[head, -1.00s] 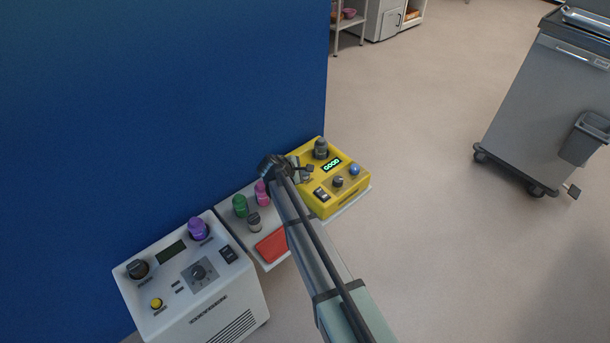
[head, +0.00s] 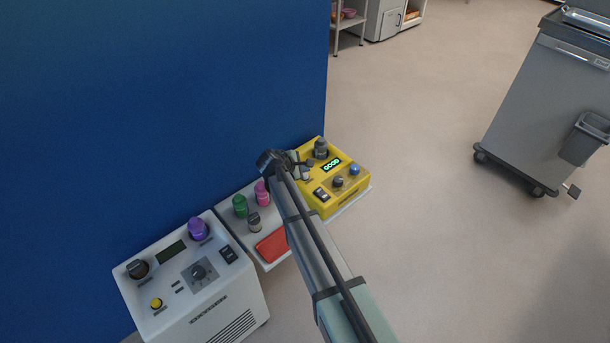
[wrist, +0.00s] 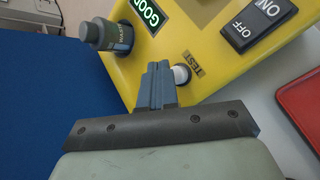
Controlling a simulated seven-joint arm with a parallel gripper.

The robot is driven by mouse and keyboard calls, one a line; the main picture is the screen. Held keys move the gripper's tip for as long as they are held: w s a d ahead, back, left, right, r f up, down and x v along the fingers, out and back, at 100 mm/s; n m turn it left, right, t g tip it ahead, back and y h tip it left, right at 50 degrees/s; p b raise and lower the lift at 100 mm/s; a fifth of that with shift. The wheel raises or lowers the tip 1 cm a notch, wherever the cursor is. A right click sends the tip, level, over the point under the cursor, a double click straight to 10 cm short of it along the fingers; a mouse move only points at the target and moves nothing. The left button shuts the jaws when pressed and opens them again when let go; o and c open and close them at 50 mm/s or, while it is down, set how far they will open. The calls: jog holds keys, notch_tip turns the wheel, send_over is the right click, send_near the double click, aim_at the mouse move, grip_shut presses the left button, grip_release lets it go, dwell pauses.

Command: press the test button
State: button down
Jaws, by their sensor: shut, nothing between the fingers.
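The yellow unit (head: 325,203) has a lit display (head: 332,164) reading GOOD. In the wrist view the unit's yellow face (wrist: 212,52) fills the upper part. The white test button (wrist: 181,74) sits there beside the printed word TEST, partly covered by my fingers. My gripper (wrist: 158,66) is shut and empty, with its fingertips just left of the button; I cannot tell whether they touch it. In the head view my gripper (head: 303,164) is over the unit's left edge, and I cannot make out the button there.
The unit also carries an ON/OFF rocker (wrist: 259,22), a grey knob (wrist: 106,34) and a blue knob (head: 355,169). Left of it stand green (head: 240,206) and pink (head: 262,193) capped items, a red pad (head: 272,246) and a white machine (head: 190,275). A blue panel (head: 160,100) rises behind.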

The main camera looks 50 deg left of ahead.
jog(key=shift+r, duration=0.2)
jog(key=shift+r, duration=2.35)
notch_tip(320, 180, up, 6)
jog(key=shift+m, duration=0.3)
